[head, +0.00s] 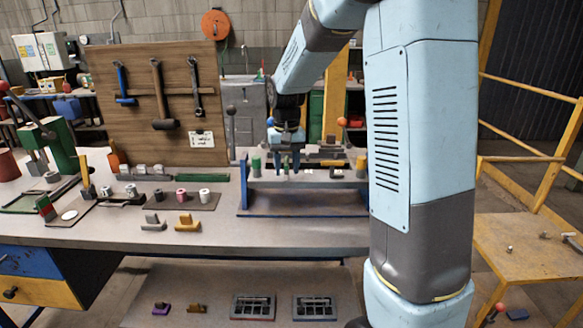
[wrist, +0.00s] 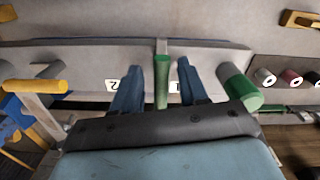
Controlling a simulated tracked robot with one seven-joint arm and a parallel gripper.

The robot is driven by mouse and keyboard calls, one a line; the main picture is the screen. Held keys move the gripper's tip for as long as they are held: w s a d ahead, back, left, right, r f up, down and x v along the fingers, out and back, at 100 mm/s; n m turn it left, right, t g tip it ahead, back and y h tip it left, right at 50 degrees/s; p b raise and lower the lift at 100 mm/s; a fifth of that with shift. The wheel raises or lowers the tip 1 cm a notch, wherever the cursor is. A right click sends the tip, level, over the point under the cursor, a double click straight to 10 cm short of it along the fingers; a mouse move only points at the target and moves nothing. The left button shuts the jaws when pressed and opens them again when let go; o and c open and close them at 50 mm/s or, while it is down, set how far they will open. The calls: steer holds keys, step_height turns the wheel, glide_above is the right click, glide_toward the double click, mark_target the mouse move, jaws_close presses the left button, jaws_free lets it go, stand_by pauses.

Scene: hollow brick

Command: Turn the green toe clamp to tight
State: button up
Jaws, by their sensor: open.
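In the wrist view, a narrow green bar (wrist: 162,82), which looks like the green toe clamp's handle, stands between the two blue fingers of my gripper (wrist: 158,80). The gripper is open, with a visible gap on each side of the bar. White labels reading 2 (wrist: 112,85) and 1 (wrist: 174,86) lie beside the fingers. In the head view, my gripper (head: 286,160) points down over the middle of the raised blue-framed fixture (head: 300,183). The clamp's foot and its turn position are hidden or too small to tell.
A thick green cylinder (wrist: 241,90) stands right of the fingers in the wrist view, and a yellow-topped post (wrist: 35,86) stands left. Grey blocks (head: 328,152) lie behind my gripper on the fixture. Spools (head: 181,195) stand on the bench left of it.

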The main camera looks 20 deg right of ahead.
mark_target(287, 162)
step_height(287, 162, up, 13)
steer(key=shift+r, duration=0.15)
stand_by(0.4)
steer(key=s+d+f+n+t, duration=0.1)
steer(key=s+t, duration=0.4)
steer(key=s, duration=2.2)
steer(key=shift+s+d+t, duration=0.3)
steer(key=shift+d, duration=0.2)
